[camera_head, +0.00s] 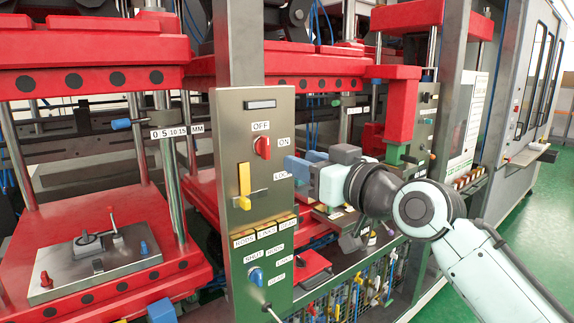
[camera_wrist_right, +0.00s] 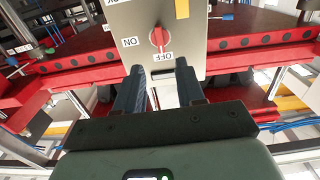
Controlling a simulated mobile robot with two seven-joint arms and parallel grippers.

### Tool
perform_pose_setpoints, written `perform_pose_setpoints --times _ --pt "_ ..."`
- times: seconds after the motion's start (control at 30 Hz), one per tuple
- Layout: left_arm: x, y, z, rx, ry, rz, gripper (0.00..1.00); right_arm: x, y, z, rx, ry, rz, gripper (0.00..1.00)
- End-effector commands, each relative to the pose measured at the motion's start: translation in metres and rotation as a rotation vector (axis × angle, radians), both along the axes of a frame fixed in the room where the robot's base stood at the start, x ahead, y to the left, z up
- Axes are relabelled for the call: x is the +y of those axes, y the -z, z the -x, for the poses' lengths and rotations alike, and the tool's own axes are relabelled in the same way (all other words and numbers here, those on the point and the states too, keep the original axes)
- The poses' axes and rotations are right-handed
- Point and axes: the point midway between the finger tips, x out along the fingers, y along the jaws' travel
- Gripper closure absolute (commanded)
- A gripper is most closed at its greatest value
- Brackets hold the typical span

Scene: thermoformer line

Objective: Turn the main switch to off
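The main switch is a red rotary knob (camera_head: 262,146) on the upper part of a metal control panel (camera_head: 228,140). An OFF label is above it and an ON label to its right. In the right wrist view the panel is upside down, and the knob (camera_wrist_right: 159,40) has its long handle lined up with the OFF label (camera_wrist_right: 163,57). My right gripper (camera_head: 290,165) is just right of the panel, below and beside the knob. In the wrist view its fingers (camera_wrist_right: 159,78) are apart with nothing between them, short of the knob. My left gripper is not in view.
Red press plates (camera_head: 90,255) stand left of the panel. Green floor (camera_head: 530,215) is clear at the right.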

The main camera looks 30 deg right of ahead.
Motion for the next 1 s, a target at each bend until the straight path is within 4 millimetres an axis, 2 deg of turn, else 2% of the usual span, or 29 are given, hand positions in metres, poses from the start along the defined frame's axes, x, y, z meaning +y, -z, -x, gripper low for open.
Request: perform_pose_setpoints --times 0.1,0.3,1.0 --pt "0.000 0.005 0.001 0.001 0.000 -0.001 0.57 -0.001 0.001 0.018 -0.001 0.000 0.000 0.62" --pt "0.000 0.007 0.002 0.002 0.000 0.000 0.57 -0.002 0.000 0.030 -0.001 0.000 0.000 0.62" --pt "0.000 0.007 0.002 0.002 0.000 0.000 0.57 -0.002 -0.001 0.031 -0.001 0.001 0.000 0.62"
